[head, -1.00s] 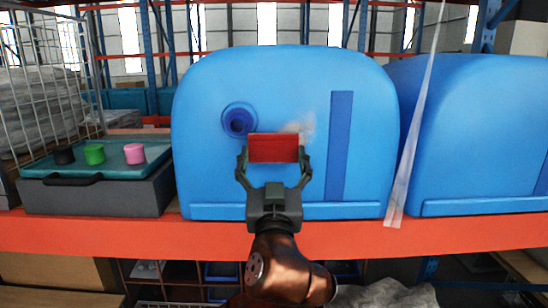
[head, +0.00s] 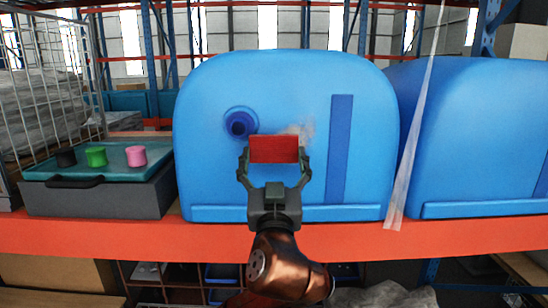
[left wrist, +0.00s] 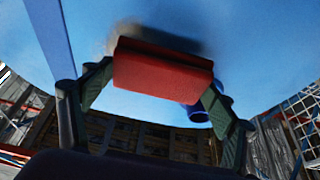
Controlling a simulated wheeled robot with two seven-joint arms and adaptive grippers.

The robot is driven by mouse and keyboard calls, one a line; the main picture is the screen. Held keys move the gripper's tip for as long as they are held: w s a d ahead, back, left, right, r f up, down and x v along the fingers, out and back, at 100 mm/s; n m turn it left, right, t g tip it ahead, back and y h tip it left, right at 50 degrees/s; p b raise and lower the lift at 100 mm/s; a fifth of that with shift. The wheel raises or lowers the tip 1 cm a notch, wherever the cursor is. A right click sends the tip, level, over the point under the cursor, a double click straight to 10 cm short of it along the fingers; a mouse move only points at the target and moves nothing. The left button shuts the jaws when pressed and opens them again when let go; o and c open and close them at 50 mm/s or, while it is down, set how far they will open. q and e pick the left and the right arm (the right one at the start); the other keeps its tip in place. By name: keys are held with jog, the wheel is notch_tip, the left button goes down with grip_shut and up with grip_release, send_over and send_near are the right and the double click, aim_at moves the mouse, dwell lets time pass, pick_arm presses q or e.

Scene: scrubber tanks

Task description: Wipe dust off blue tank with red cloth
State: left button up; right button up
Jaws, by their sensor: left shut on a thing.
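The blue tank (head: 285,85) stands upright on the orange shelf, with a round dark blue port (head: 239,122) at its left and a darker blue vertical strip (head: 339,150) at its right. A greyish dust patch (head: 304,130) shows on its face, partly hidden behind the red cloth (head: 274,149). My left gripper (head: 274,165) is shut on the red cloth, a block-like piece held in front of the tank face. In the left wrist view the cloth (left wrist: 162,70) lies between the fingers, with the dust (left wrist: 150,38) just beyond its edge. I cannot tell whether it touches the tank.
A second blue tank (head: 480,130) stands to the right, behind a hanging translucent strip (head: 415,140). At left, a grey case (head: 95,195) with a teal top carries black, green and pink knobs. A wire cage (head: 45,80) stands behind it. The orange beam (head: 120,235) runs below.

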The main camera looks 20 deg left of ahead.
pick_arm(q)
jog(key=shift+w+d, duration=0.1)
jog(key=shift+d, duration=0.15)
jog(key=shift+w+d+f, duration=0.1)
jog(key=shift+w+d, duration=0.1)
jog(key=shift+d, duration=0.35)
jog(key=shift+w+d, duration=0.15)
jog(key=shift+d, duration=0.35)
jog(key=shift+w+d+b, duration=0.15)
jog(key=shift+w+d, duration=0.1)
jog(key=shift+d, duration=0.5)
jog(key=shift+w+d+b, duration=0.2)
jog(key=shift+w+d, duration=0.05)
jog(key=shift+d, duration=0.45)
jog(key=shift+w+d+b, duration=0.15)
jog(key=shift+w+d, duration=0.1)
jog(key=shift+d, duration=0.5)
pick_arm(e)
jog(key=shift+w+f, duration=0.25)
jog(key=shift+f, duration=0.3)
